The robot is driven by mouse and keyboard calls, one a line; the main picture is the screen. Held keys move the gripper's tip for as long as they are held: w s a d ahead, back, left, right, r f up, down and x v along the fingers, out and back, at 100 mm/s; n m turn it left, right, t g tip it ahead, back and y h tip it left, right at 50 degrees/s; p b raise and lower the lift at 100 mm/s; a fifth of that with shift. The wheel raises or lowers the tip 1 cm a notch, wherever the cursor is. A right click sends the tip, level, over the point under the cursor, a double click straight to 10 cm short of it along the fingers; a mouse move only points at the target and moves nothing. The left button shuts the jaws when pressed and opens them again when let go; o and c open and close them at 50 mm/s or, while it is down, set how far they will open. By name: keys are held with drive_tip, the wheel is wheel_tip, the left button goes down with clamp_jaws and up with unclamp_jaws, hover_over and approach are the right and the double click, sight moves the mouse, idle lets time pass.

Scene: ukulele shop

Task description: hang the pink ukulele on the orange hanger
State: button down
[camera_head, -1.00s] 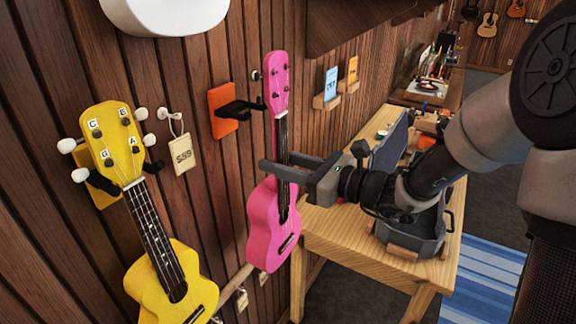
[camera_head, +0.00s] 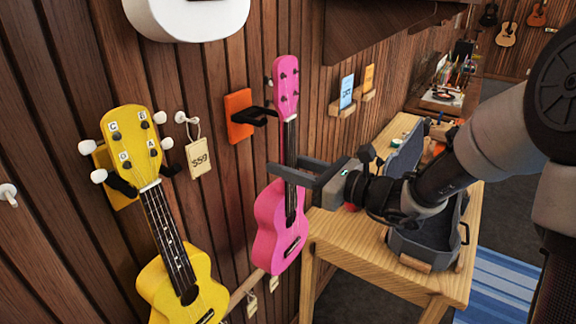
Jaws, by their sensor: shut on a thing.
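The pink ukulele (camera_head: 279,236) is upright, head up, in front of the plank wall. My gripper (camera_head: 287,172) is shut on its neck, just above the body. The orange hanger (camera_head: 239,115) is an orange plate on the wall with a black hook (camera_head: 258,113) pointing right. The ukulele's head (camera_head: 286,85) is to the right of the hook and rises above it. The hook's tip is close to the upper neck. I cannot tell whether they touch or whether the neck is between the prongs.
A yellow ukulele (camera_head: 184,285) hangs at the left, with a price tag (camera_head: 200,157) beside it. A white instrument body (camera_head: 190,18) hangs above. A wooden workbench (camera_head: 345,245) with an open dark case (camera_head: 425,236) stands under my arm. Two small card shelves are on the wall at right.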

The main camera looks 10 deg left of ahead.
sight(275, 184)
drive_tip(key=shift+a, duration=0.1)
drive_tip(key=shift+b+x, duration=0.55)
drive_tip(key=shift+x, duration=2.15)
drive_tip(key=shift+f+b, duration=0.75)
drive_tip(key=c, duration=1.2)
unclamp_jaws()
drive_tip(key=shift+f, duration=0.1)
drive_tip(key=shift+v, duration=1.05)
